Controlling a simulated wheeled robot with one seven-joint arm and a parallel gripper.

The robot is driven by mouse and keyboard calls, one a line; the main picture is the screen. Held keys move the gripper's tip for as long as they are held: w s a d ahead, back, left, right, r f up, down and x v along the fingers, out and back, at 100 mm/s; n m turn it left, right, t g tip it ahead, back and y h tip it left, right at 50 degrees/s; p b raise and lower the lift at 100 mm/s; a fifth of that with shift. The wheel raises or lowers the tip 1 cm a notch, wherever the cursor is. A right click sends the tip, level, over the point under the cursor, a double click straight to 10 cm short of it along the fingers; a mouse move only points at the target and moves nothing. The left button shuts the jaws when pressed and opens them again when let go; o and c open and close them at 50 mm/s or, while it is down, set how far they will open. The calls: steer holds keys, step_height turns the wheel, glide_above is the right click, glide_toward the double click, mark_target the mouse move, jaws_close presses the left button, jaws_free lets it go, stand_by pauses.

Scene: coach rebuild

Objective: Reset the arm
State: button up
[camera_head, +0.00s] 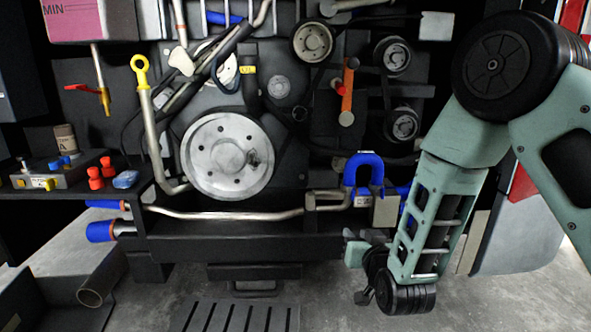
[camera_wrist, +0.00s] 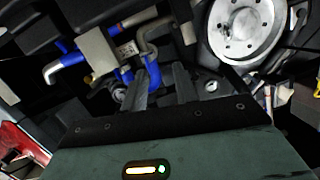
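My arm comes in from the right in the head view, with its forearm pointing down. My gripper (camera_head: 358,250) is low in front of the engine, below the blue hose bend (camera_head: 363,170), and partly hidden by my wrist. In the wrist view my gripper (camera_wrist: 161,82) shows two grey fingers with a gap between them. Nothing shows between the fingers. They point towards the engine's lower part, beside the blue hose and the large silver pulley (camera_wrist: 240,28).
The engine with its large silver pulley (camera_head: 227,156) fills the middle. A dark shelf at left holds a small box with coloured knobs (camera_head: 48,180), red pieces (camera_head: 95,178) and a blue item (camera_head: 125,179).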

steer(key=s+a+r+n+g+y, duration=0.1)
steer(key=s+a+n+g+y, duration=0.1)
steer(key=s+a+g, duration=0.35)
steer(key=s+a+r+n+g+y, duration=0.1)
steer(key=s+a+n+g, duration=0.15)
steer(key=s, duration=0.55)
steer(key=s+d+r+n+g+h, duration=0.2)
steer(key=s+d+g, duration=0.15)
steer(key=s, duration=0.75)
steer(key=s+d+r+n+g+h, duration=0.2)
steer(key=s+g, duration=0.2)
steer(key=s, duration=0.6)
step_height(320, 180, up, 25)
steer(key=p, duration=2.5)
